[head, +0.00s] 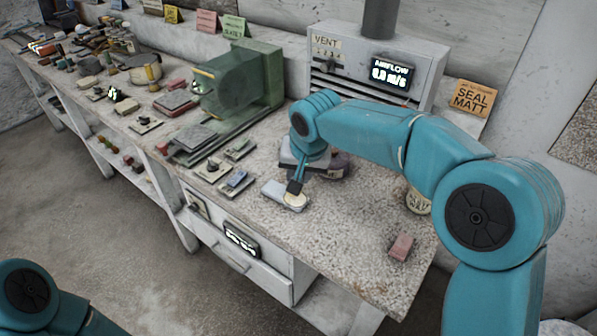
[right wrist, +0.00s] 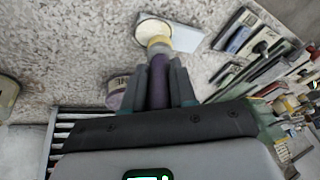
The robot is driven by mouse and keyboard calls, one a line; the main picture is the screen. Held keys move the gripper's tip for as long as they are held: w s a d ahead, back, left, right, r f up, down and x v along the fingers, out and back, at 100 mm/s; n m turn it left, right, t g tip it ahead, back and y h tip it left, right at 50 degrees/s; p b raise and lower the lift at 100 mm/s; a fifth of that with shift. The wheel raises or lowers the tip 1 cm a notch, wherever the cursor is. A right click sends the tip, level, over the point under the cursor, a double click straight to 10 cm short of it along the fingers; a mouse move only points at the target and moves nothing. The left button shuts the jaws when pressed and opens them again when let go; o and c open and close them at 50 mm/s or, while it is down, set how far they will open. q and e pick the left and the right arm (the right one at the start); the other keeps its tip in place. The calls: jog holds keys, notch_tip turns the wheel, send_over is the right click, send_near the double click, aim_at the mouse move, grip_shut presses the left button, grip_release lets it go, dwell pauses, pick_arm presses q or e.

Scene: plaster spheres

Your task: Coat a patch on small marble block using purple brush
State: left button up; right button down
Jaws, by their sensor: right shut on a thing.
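The small marble block (head: 273,189) is a pale grey slab lying on the speckled worktop. It also shows at the top of the right wrist view (right wrist: 187,38). My right gripper (head: 296,186) is just above the block, pointing down. In the right wrist view its fingers (right wrist: 160,82) are shut on the purple handle of the brush (right wrist: 158,95). The brush's pale yellow end meets a cream round area (right wrist: 152,29) at the block's end. I cannot tell whether that area is bristles or coating. My left arm shows only at the lower left; its gripper is out of view.
A reddish block (head: 401,248) lies near the front right. A purple-sided round container (right wrist: 117,93) sits close to the gripper. Small slabs and tools (head: 236,182) lie left of the block. A green machine (head: 238,82) and vent box (head: 372,62) stand behind.

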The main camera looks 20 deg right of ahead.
jog(key=shift+f, duration=0.15)
jog(key=shift+f, duration=0.3)
dwell(0.4)
jog(key=shift+s+d+b, duration=0.45)
jog(key=shift+s+b, duration=0.1)
